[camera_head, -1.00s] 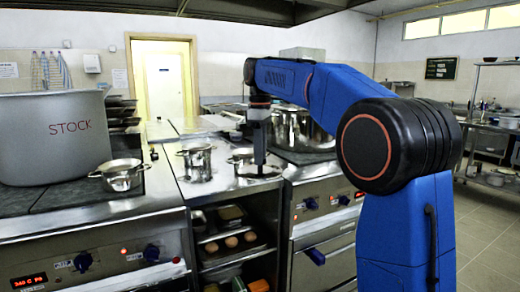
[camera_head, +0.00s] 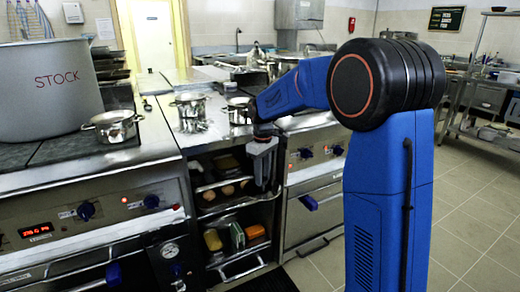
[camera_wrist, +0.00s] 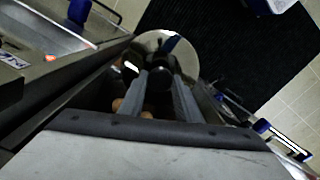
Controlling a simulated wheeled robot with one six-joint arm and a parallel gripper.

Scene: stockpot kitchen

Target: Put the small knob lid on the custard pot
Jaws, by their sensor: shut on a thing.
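In the wrist view a round, shiny metal lid (camera_wrist: 186,54) sits at my fingertips. My gripper (camera_wrist: 160,78) is shut on its dark knob. In the head view my gripper (camera_head: 262,178) hangs downward in front of the open shelf bay, below the counter top; the lid is not clear there. Three small steel pots show: one on the left stove (camera_head: 113,127), one on the middle counter (camera_head: 190,113), and one to its right (camera_head: 238,112), partly behind my arm. None has a readable label, so I cannot tell which is the custard pot.
A large grey pot marked STOCK (camera_head: 45,92) stands on the left stove. The open shelf bay (camera_head: 215,205) holds eggs or buns and several packets. Oven fronts (camera_head: 90,230) flank it. A dark mat (camera_wrist: 220,40) lies on the floor beneath the lid. Floor at the right is clear.

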